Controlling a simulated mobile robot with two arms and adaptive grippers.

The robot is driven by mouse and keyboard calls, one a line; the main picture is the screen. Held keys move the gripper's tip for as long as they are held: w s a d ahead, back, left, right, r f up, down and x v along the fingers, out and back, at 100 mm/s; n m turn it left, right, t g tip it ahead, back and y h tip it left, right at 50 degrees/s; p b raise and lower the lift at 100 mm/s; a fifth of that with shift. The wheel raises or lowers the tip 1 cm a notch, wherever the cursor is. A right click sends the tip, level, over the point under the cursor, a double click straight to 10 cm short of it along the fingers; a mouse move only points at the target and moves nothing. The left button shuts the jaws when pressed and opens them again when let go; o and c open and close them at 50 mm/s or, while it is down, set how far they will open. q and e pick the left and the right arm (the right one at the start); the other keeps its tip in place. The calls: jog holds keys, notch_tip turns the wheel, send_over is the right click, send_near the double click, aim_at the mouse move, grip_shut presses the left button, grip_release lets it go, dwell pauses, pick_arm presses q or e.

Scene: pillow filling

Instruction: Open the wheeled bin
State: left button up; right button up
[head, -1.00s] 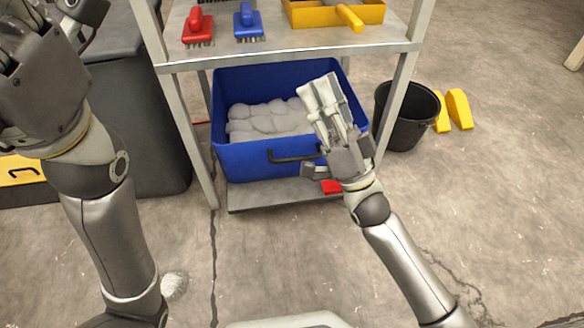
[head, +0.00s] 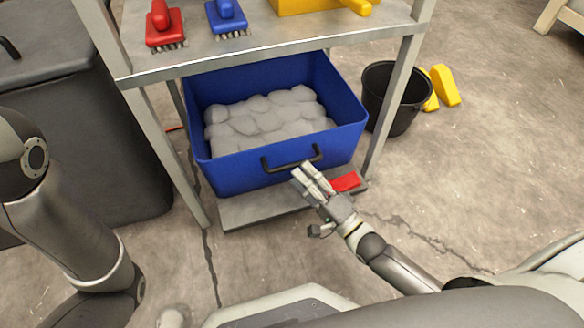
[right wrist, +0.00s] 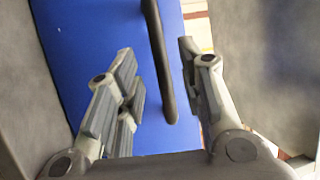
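The dark grey wheeled bin (head: 75,130) stands at the left in the head view. Its lid (head: 45,30) lies flat on top, with a black handle (head: 9,48) at the left picture edge. Its wheels are not visible. My right gripper (head: 302,170) is away from this bin, at the front of a blue crate (head: 230,176). In the right wrist view its fingers are open, with the crate's black handle (right wrist: 158,60) between them in the picture. I cannot tell whether they touch it. My left gripper is out of the picture; only its arm shows at the left.
The blue crate holds grey lumpy filling (head: 265,120) on the lower level of a metal shelf (head: 290,65). Red and blue brushes lie above. A red object (head: 345,182) is beside the right gripper. A black bucket (head: 395,95) stands right. Floor shows at right.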

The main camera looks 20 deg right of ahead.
aim_at(293, 164)
jog(key=shift+b+x, duration=0.7)
jog(key=shift+x, duration=1.55)
jog(key=shift+c, duration=0.2)
grip_shut()
